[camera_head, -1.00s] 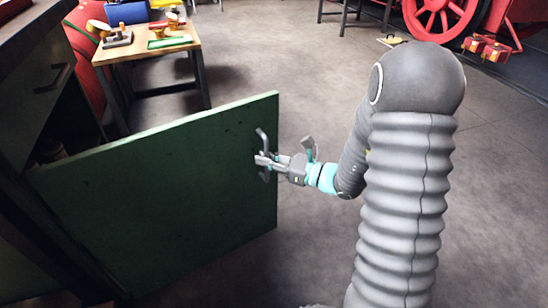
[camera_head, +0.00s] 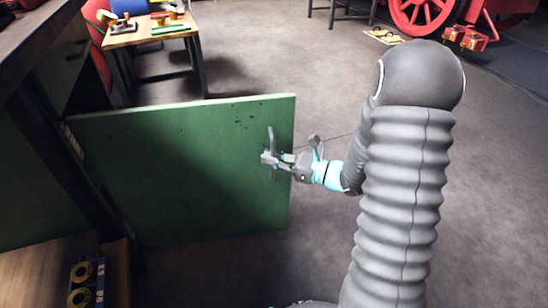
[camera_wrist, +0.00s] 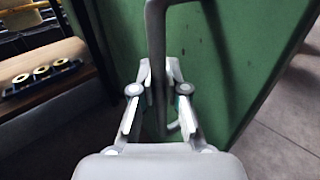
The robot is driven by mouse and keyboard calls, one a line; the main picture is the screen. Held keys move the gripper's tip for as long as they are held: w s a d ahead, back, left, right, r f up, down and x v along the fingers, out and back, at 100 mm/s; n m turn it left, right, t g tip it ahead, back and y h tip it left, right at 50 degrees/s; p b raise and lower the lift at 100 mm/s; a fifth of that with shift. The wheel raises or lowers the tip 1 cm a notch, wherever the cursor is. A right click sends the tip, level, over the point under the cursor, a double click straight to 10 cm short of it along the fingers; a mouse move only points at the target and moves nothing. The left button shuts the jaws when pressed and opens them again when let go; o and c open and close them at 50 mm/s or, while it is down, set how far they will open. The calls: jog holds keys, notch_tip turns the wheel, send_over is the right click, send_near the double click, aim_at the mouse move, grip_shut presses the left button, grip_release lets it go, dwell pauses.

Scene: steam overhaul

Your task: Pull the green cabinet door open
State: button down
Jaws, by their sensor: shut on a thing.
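The green cabinet door (camera_head: 185,165) stands swung well out from the dark cabinet on the left in the head view. Its grey bar handle (camera_head: 271,140) is near the free edge. My gripper (camera_head: 268,160) is at the handle, reaching in from the right. In the wrist view the two fingers (camera_wrist: 159,90) are closed around the handle bar (camera_wrist: 156,45), with the green door (camera_wrist: 200,60) behind it. The part of the handle between the fingers is partly hidden.
The cabinet's inside shows at lower left, with a wooden shelf (camera_head: 40,270) and a dark holder with yellow rings (camera_head: 86,283). A small wooden table (camera_head: 150,32) with tools stands at the back left. A red spoked wheel (camera_head: 422,12) is at the back right.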

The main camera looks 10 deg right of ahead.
jog(key=c, duration=1.2)
grip_release()
jog(key=shift+d, duration=0.15)
jog(key=v, duration=1.2)
